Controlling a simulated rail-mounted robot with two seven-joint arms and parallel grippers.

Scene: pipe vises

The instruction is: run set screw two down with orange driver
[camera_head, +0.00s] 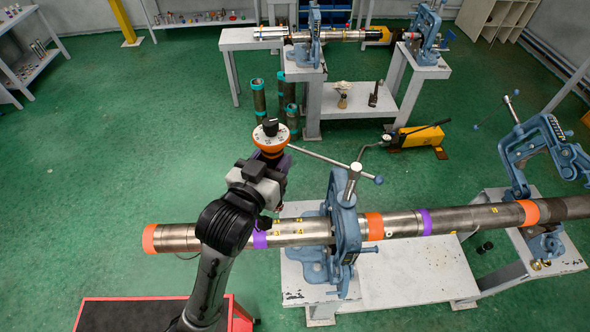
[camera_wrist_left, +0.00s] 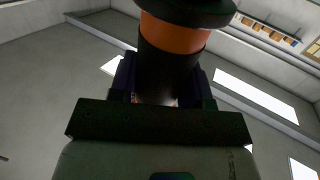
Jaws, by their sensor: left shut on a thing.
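My left gripper (camera_head: 270,160) is shut on the orange driver (camera_head: 270,136), which has a white dial and a black knob on top. The driver stands about upright above the pipe, near its left part. In the left wrist view the driver (camera_wrist_left: 172,38) shows its orange band and dark body between the fingers (camera_wrist_left: 160,92). The pipe (camera_head: 308,230) carries small yellow number marks, with 3 and 4 readable just right of the purple band. Set screw two cannot be made out, and my arm hides part of the pipe. The driver's tip is hidden. My right gripper is not in view.
A blue pipe vise (camera_head: 345,235) clamps the pipe right of the marks, its long handle bar (camera_head: 330,162) reaching toward the driver. A second vise (camera_head: 540,150) stands at right. A grey bench (camera_head: 420,270) is below. Behind are another bench (camera_head: 240,40) and a yellow pump (camera_head: 415,138).

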